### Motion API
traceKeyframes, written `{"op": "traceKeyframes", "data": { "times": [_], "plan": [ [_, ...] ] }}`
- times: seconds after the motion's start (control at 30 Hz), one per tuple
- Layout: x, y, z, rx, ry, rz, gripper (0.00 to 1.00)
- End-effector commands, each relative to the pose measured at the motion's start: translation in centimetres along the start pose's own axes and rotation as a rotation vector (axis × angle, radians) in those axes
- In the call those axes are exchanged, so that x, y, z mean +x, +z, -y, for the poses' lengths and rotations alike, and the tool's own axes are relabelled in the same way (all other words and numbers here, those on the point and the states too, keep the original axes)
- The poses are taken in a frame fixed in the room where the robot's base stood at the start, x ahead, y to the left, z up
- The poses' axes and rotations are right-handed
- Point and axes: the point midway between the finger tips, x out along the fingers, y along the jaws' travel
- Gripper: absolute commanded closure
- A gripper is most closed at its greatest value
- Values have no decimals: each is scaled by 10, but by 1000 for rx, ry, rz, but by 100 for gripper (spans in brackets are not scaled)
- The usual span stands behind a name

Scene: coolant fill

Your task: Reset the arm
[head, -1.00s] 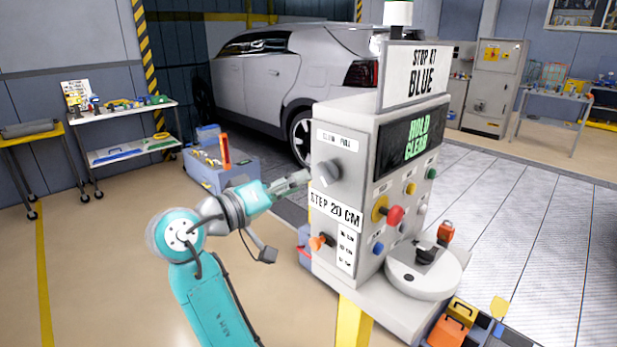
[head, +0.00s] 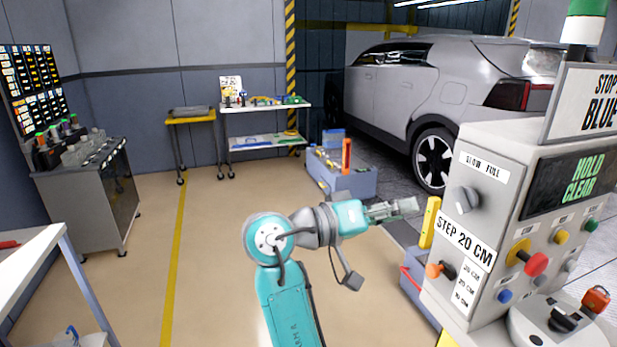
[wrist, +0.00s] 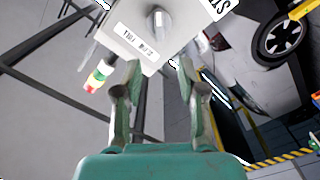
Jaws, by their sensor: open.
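My teal arm reaches to the right across the middle of the head view. My gripper (head: 415,206) is left of the grey control console (head: 488,222), apart from its side face. In the wrist view my gripper (wrist: 160,75) shows two fingers spread apart with nothing between them. A grey knob (head: 466,200) under the "SLOW FULL" label is on the console's side. The knob also shows beyond the fingertips in the wrist view (wrist: 158,20). The console's screen (head: 575,181) reads "HOLD CLEAR" in green.
A blue bin (head: 345,181) with tools stands on the floor behind my arm. A silver car (head: 400,95) is at the back right. A white cart (head: 265,125) and a dark cabinet (head: 95,195) stand left. The floor between is clear.

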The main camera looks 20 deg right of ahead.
Motion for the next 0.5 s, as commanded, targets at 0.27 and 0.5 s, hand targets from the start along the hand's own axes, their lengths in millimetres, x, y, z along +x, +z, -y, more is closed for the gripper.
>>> {"op": "traceKeyframes", "data": {
  "times": [0.27, 0.5],
  "plan": [
    [7, 19, 35, -65, -40, -99, 59],
    [14, 68, 107, -182, -173, -311, 59]
  ]
}}
